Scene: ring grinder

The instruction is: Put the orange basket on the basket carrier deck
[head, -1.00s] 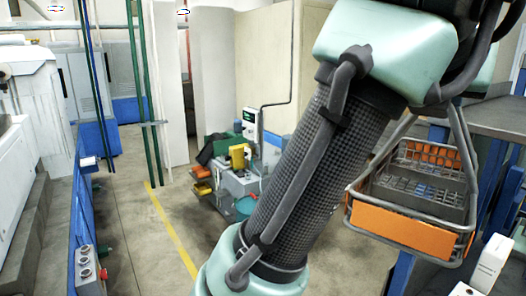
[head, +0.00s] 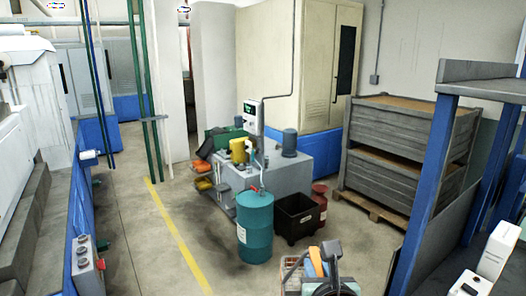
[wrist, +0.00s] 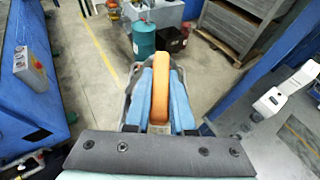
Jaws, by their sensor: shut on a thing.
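The orange basket (head: 291,266) shows only in part at the bottom edge of the head view, as a wire rim beside my gripper (head: 315,264). In the wrist view, the blue fingers of my gripper (wrist: 160,103) are on both sides of an orange grip (wrist: 159,82), shut on it. Grey wire edges of the basket show around the fingers; its body is mostly hidden below them. I cannot make out the basket carrier deck for certain in either view.
A blue-posted frame with a grey top (head: 482,86) stands at the right. A teal drum (head: 255,228), a black bin (head: 297,220) and stacked grey crates (head: 405,145) stand ahead. A blue-sided machine (head: 82,225) lines the left. Floor between is open.

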